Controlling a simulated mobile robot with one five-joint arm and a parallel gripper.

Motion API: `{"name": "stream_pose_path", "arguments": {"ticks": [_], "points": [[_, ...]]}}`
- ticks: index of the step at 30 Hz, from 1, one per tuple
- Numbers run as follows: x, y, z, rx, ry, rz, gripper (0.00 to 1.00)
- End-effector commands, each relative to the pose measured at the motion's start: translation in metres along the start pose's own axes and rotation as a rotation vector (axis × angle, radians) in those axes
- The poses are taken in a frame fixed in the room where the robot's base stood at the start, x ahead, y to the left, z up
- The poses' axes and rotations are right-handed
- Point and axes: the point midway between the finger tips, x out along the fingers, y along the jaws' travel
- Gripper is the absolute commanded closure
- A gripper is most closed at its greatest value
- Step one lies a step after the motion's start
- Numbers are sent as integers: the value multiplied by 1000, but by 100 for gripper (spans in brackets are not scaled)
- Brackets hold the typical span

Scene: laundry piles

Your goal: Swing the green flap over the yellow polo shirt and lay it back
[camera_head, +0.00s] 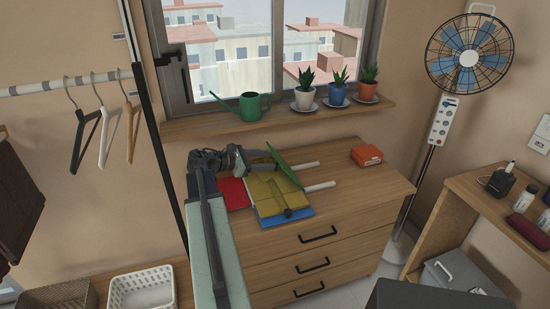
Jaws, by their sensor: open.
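The yellow polo shirt (268,191) lies on a folding board on the wooden dresser. The board's red flap (233,192) lies flat at the left, and its blue part (288,219) shows along the front edge. The green flap (286,167) stands tilted up at the shirt's far right, with its top edge leaning left. My gripper (262,160) is open, just left of the green flap's upper end. The picture is too small to tell whether it touches the flap. My arm hides part of the board's left side.
Two white bars (320,186) lie right of the board. An orange box (367,155) sits at the dresser's back right, with bare wood (372,184) in front. A green watering can (248,107) and potted plants (338,87) stand on the sill above.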

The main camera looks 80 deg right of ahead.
Motion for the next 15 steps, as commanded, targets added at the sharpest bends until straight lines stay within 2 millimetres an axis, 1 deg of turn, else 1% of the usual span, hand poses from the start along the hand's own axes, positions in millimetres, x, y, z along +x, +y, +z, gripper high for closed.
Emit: {"name": "stream_pose_path", "arguments": {"ticks": [1,5,15], "points": [[-8,0,2,-1,0,1,50],[-17,0,0,0,0,0,50],[-18,0,0,1,0,0,50]]}}
